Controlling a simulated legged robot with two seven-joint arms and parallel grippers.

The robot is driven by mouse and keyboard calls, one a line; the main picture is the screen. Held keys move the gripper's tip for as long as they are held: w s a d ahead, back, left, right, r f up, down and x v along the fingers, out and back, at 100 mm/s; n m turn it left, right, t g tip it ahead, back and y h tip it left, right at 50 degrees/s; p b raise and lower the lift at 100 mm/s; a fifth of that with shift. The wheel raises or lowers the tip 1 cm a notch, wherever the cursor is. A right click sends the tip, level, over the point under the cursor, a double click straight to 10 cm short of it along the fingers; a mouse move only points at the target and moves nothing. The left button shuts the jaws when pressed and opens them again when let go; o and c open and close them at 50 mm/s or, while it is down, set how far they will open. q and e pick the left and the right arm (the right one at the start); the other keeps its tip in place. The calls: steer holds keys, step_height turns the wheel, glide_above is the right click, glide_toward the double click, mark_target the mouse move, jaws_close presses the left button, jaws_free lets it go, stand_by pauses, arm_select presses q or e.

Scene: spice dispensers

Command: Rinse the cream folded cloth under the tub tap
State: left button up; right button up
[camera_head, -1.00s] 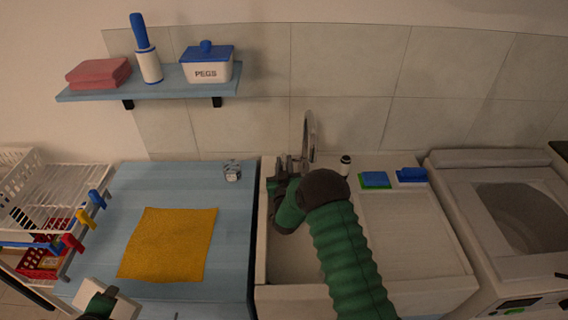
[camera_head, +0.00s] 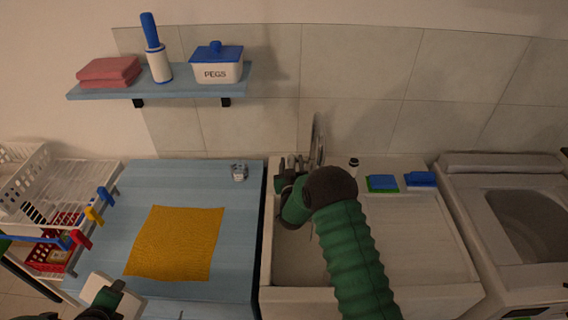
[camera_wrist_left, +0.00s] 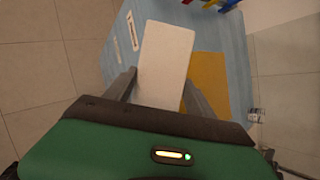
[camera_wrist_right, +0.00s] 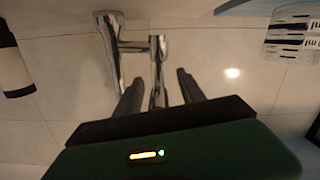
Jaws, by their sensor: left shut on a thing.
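The cream folded cloth (camera_wrist_left: 164,58) is between the fingers of my left gripper (camera_wrist_left: 158,92). In the head view the cloth (camera_head: 97,284) shows at the lower left, by the front edge of the blue counter, with my left gripper (camera_head: 112,292) on it. The chrome tub tap (camera_head: 318,138) rises behind the white tub (camera_head: 290,268). My right gripper (camera_head: 290,166) is beside the tap. In the right wrist view its fingers are apart, with a chrome tap handle (camera_wrist_right: 157,48) between and beyond them. Whether they touch it, and whether water runs, I cannot tell.
A yellow cloth (camera_head: 175,243) lies flat on the blue counter (camera_head: 195,181), near a small glass (camera_head: 239,172). A blue-and-green sponge (camera_head: 382,184) and a blue brush (camera_head: 420,180) lie behind the ribbed drainboard. A white rack (camera_head: 65,190) with pegs stands at left. A washing machine (camera_head: 460,185) stands at right.

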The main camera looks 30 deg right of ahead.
steer(key=shift+s, duration=0.1)
steer(key=shift+s+r, duration=0.1)
steer(key=f+b+v, duration=0.1)
steer(key=v, duration=1)
steer(key=shift+s+a+r, duration=0.2)
steer(key=shift+s+r, duration=0.05)
steer(key=shift+r, duration=0.1)
